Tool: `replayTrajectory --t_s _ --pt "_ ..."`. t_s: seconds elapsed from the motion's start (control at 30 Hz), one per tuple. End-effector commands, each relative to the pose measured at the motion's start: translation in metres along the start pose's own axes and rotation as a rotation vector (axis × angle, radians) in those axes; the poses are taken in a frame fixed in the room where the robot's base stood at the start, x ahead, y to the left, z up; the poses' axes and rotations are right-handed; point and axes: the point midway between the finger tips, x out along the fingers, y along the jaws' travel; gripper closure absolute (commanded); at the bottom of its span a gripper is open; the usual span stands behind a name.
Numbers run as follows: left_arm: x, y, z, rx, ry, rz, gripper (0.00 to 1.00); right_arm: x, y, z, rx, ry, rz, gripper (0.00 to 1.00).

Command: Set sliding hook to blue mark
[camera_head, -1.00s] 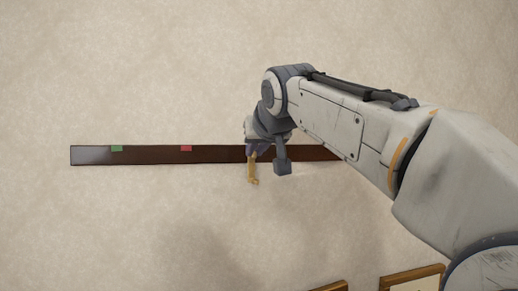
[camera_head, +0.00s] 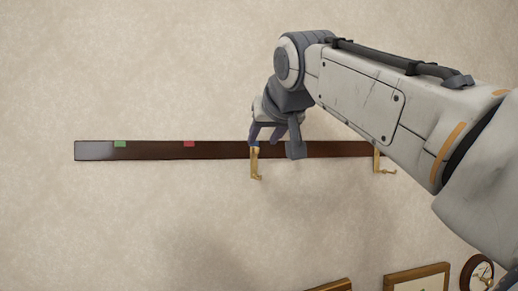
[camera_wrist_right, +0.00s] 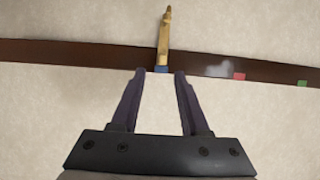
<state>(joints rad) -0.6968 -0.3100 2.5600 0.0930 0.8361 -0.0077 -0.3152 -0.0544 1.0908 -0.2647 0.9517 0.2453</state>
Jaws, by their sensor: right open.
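A dark brown rail (camera_head: 210,151) runs level across the wall and carries a green mark (camera_head: 120,144) and a red mark (camera_head: 189,144). A brass hook (camera_head: 256,164) hangs on it, right of the red mark. In the right wrist view the hook (camera_wrist_right: 164,42) stands at a blue mark (camera_wrist_right: 161,69), lined up with it. The blue mark is hard to make out in the head view. My right gripper (camera_head: 264,139) is close to the hook, open and empty; in its wrist view (camera_wrist_right: 160,74) the hook lies beyond the fingertips. My left gripper is out of view.
A second brass hook (camera_head: 378,161) shows farther right on the rail, partly behind my right arm. Framed pictures (camera_head: 417,278) and a round clock (camera_head: 478,273) are at the lower right. The wall around the rail's left part is clear.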

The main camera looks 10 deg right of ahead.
Motion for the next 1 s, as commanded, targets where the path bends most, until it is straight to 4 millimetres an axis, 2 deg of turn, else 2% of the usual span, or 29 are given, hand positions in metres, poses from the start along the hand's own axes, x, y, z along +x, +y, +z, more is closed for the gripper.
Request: replayTrajectory --t_s 0.03,0.2,0.4,0.9,1.0 --pt "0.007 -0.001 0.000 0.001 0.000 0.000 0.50 -0.011 -0.001 0.002 0.000 0.005 -0.003 0.55" --pt "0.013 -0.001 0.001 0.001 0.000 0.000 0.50 -0.042 -0.001 0.001 -0.001 0.003 -0.001 0.55" --pt "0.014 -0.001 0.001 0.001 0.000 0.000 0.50 -0.061 0.000 0.000 -0.001 0.001 0.000 0.55" --pt "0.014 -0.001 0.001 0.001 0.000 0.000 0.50 -0.063 0.000 0.000 -0.001 -0.001 0.001 0.55" --pt "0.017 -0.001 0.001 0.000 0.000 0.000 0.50 -0.057 -0.004 0.010 -0.010 -0.019 -0.007 0.55"
